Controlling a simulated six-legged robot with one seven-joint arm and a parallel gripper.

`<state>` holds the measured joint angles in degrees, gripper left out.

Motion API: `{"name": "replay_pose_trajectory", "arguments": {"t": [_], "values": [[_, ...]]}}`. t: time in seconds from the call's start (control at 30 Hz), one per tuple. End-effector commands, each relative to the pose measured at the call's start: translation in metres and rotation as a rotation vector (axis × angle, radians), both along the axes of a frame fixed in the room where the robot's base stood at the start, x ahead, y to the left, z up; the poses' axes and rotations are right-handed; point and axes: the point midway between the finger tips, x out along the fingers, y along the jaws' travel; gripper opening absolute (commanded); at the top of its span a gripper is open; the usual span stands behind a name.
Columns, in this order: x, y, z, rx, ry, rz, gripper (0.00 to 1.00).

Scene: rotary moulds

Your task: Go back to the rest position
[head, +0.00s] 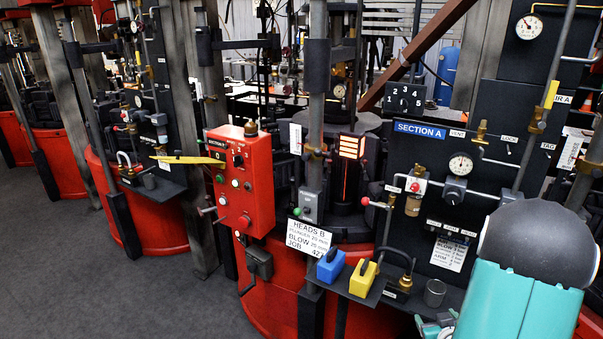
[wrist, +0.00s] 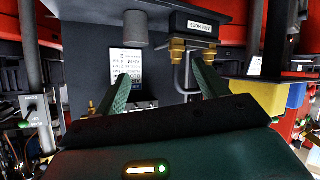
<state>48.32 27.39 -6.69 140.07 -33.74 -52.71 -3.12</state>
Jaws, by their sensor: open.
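My gripper (wrist: 163,82) is open, with its two green fingers spread and nothing between them in the wrist view, which looks upside down. In the head view, only part of my gripper (head: 437,326) shows at the bottom edge, in front of the shelf of the Section A panel. A grey cup (wrist: 149,28) and a hose fitting with brass ends (wrist: 179,50) appear beyond the fingers. The cup also stands on the shelf in the head view (head: 434,293). No rest position is marked in either view.
The Section A panel (head: 490,190) carries gauges, pipes and valves close to my arm. A red control box (head: 240,180) stands further left. Grey floor (head: 130,290) is clear at lower left.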

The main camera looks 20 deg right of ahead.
Motion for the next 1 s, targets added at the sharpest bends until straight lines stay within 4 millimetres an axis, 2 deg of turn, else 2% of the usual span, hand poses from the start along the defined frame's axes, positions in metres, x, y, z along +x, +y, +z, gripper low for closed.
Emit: {"name": "replay_pose_trajectory", "arguments": {"t": [0.03, 0.2, 0.37, 0.5, 0.67, 0.77, 0.9, 1.0], "values": [[0.013, 0.009, 0.019, -0.012, 0.021, 0.009, 0.73], [0.039, 0.044, 0.066, -0.010, 0.110, 0.011, 0.73], [0.051, 0.089, 0.110, 0.014, 0.182, 0.015, 0.73], [0.050, 0.136, 0.146, 0.054, 0.236, 0.028, 0.73], [0.034, 0.197, 0.183, 0.115, 0.300, 0.060, 0.73], [0.016, 0.236, 0.204, 0.158, 0.344, 0.094, 0.73], [-0.020, 0.290, 0.228, 0.221, 0.411, 0.156, 0.73], [-0.049, 0.322, 0.240, 0.260, 0.462, 0.206, 0.73]]}}
